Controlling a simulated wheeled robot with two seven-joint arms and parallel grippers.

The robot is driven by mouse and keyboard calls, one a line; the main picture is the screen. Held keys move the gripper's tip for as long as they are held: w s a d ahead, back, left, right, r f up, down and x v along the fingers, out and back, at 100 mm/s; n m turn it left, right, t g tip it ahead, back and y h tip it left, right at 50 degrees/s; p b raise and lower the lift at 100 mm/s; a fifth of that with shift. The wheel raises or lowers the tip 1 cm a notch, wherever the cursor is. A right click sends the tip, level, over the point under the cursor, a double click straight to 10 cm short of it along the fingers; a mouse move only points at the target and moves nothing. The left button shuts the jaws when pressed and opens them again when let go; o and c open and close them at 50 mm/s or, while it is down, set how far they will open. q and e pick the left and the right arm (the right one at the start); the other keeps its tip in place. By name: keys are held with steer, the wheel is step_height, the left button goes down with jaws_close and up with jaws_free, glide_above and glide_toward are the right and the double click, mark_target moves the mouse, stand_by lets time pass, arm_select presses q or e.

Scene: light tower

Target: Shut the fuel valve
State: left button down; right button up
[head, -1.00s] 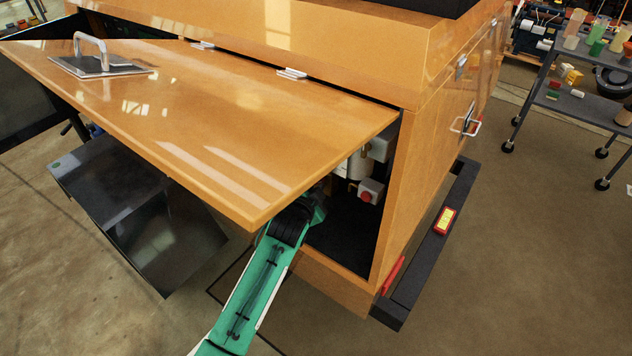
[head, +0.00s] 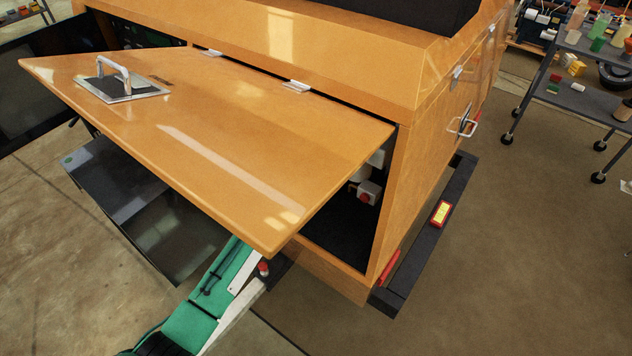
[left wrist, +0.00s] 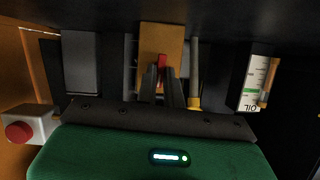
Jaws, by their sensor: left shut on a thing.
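In the left wrist view a small red handle (left wrist: 162,66), which looks like the fuel valve's lever, stands upright in front of an orange-brown block (left wrist: 150,42). My left gripper (left wrist: 164,82) is shut on this red handle, one dark finger on each side. The fingers hide its lower part, and the valve body cannot be made out. In the head view my green left arm reaches under the raised orange door, which hides the gripper and the handle. My right gripper is in neither view.
The raised orange door (head: 230,135) hangs over my left arm. A red button on a white box (left wrist: 18,131) sits at the left of the compartment, also seen in the head view (head: 364,197). An oil gauge (left wrist: 252,90) is at the right. The cabinet's side wall (head: 420,180) bounds the opening.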

arm_select(q)
steer(key=shift+w+n, duration=0.1)
steer(key=shift+n, duration=0.3)
steer(key=c, duration=1.6)
jaws_free()
steer(key=shift+o, duration=0.4)
steer(key=shift+w+d+f, duration=0.1)
steer(key=shift+w+d, duration=0.05)
steer(key=b+v, duration=0.1)
steer(key=v, duration=1.2)
steer(key=shift+a, duration=0.4)
